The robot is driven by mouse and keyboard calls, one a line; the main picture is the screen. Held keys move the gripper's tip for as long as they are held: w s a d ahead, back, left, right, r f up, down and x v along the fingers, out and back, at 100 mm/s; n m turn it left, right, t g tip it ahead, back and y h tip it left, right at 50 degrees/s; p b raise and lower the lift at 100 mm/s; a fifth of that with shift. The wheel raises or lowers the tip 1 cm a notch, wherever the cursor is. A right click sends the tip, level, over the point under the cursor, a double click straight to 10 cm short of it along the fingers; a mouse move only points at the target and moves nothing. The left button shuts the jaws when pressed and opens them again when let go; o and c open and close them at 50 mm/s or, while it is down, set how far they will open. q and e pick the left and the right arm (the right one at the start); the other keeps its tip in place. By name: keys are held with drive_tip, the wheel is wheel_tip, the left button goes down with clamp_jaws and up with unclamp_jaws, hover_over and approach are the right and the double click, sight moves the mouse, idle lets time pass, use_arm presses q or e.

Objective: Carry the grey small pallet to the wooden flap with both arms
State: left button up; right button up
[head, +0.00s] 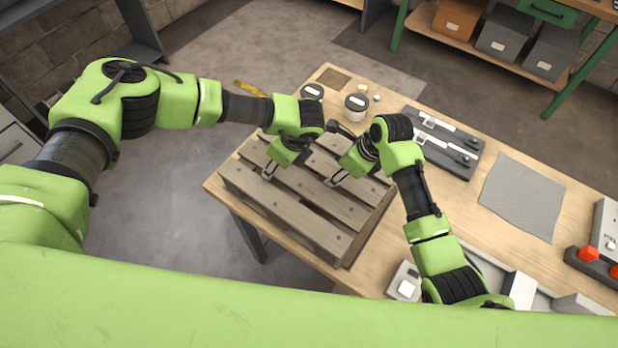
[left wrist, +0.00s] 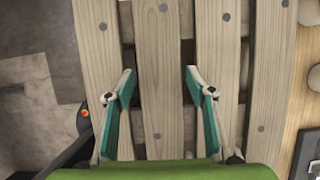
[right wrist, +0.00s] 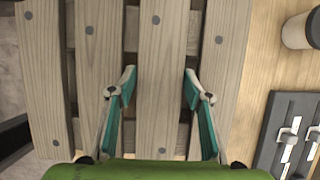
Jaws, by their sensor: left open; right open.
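The grey small pallet (head: 280,213), with weathered grey-brown slats and gaps between them, lies flat on the wooden tabletop near its left end. My left gripper (head: 269,172) is open above the pallet's left part. In the left wrist view its fingers (left wrist: 160,72) stand on either side of one slat's outline. My right gripper (head: 334,181) is open above the pallet further right. In the right wrist view its fingers (right wrist: 161,72) also frame one slat. Neither gripper holds anything; finger contact cannot be told. I cannot pick out a separate wooden flap.
A shelf with bins (head: 505,36) stands behind. Open floor (head: 165,225) lies left of the table.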

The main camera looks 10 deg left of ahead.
use_arm(q)
clamp_jaws()
use_arm(e)
clamp_jaws()
drive_tip(key=shift+r, duration=0.1)
use_arm(q)
drive_tip(key=shift+w+r, duration=0.1)
drive_tip(key=shift+r, duration=0.1)
use_arm(e)
drive_tip(key=shift+w+r, duration=0.1)
drive_tip(key=shift+r, duration=0.05)
